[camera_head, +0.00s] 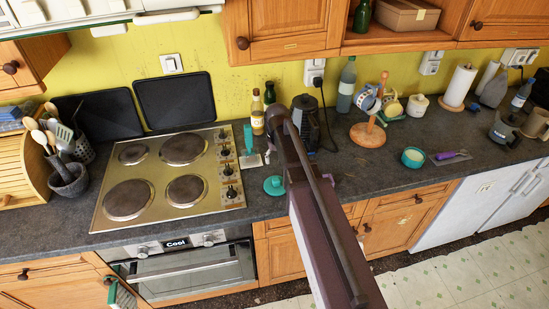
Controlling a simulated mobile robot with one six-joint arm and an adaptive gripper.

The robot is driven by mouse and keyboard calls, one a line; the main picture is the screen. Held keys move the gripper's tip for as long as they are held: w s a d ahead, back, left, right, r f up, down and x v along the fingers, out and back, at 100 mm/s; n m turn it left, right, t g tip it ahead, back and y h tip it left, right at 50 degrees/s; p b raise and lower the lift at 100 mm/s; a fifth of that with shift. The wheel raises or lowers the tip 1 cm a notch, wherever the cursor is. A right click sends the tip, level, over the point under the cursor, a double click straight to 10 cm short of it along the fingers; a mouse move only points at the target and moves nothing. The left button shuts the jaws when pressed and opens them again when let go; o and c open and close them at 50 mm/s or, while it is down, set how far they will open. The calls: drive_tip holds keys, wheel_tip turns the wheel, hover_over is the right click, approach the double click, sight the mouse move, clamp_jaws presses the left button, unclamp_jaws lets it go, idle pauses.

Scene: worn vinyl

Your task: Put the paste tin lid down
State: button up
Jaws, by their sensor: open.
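A teal round lid (273,185) lies on the dark worktop, just right of the hob's front right corner and left of my arm. Nothing is seen holding it. A small teal tin (413,157) with a pale top or inside stands further right on the worktop. My arm reaches up from the bottom of the view over the worktop's front edge. My gripper's fingers cannot be made out; the arm hides the worktop behind it.
The hob (170,178) fills the left. A teal-handled scraper (249,150), a bottle (257,113) and a black appliance (306,118) stand near the arm. A wooden mug stand (368,134) is to the right, with a purple-handled tool (448,156) beyond. Worktop between arm and tin is mostly clear.

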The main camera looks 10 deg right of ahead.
drive_tip(key=s+a, duration=0.1)
drive_tip(key=s, duration=1.5)
drive_tip(key=shift+s, duration=0.25)
